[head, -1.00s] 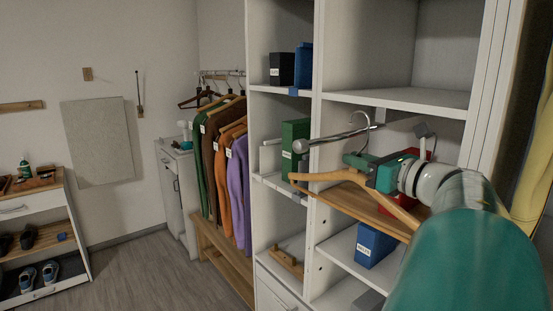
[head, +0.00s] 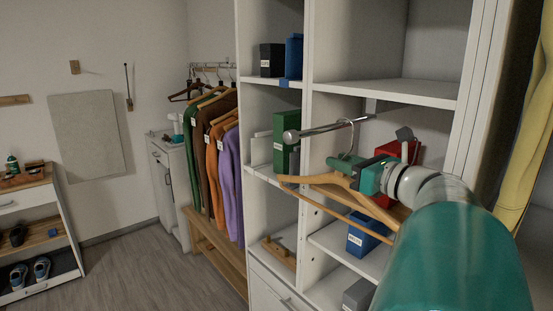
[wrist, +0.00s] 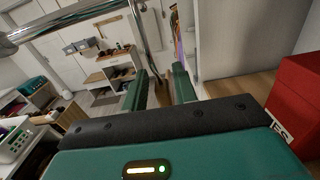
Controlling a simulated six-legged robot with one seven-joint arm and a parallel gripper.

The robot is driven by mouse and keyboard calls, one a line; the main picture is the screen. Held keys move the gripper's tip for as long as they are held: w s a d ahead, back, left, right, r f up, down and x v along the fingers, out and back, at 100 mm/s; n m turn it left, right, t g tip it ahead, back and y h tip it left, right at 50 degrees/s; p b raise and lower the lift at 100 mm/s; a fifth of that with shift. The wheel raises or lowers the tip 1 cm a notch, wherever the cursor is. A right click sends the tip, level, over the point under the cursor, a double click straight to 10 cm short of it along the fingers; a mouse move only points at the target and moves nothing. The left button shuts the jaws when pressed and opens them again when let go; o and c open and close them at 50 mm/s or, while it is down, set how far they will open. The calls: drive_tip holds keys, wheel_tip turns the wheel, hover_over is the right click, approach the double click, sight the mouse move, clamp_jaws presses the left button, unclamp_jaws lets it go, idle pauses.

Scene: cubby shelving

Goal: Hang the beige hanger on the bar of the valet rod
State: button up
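The beige hanger (head: 322,180) is wooden with a metal hook (head: 352,137). The valet rod (head: 312,132) is a chrome bar with a round knob at its free end, sticking out from the shelving. The hook's top is at the bar and appears to loop over it; firm contact is hard to tell. My gripper (head: 346,164) is at the hanger's neck, just below the bar, with its fingers around the neck. In the wrist view the gripper (wrist: 161,88) has its fingers a little apart, the hook wire (wrist: 148,45) rising between them and the bar (wrist: 65,20) at upper left.
A red box (head: 392,152), a green binder (head: 284,140) and a blue box (head: 362,238) stand in cubbies close to my arm. Clothes (head: 216,150) hang on a rack further left. The floor (head: 150,262) at left is clear.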

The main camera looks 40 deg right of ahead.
drive_tip(key=shift+o, duration=0.8)
drive_tip(key=s, duration=0.9)
drive_tip(key=s+d, duration=0.1)
drive_tip(key=s, duration=0.3)
drive_tip(key=shift+s+d, duration=0.1)
drive_tip(key=shift+s, duration=0.3)
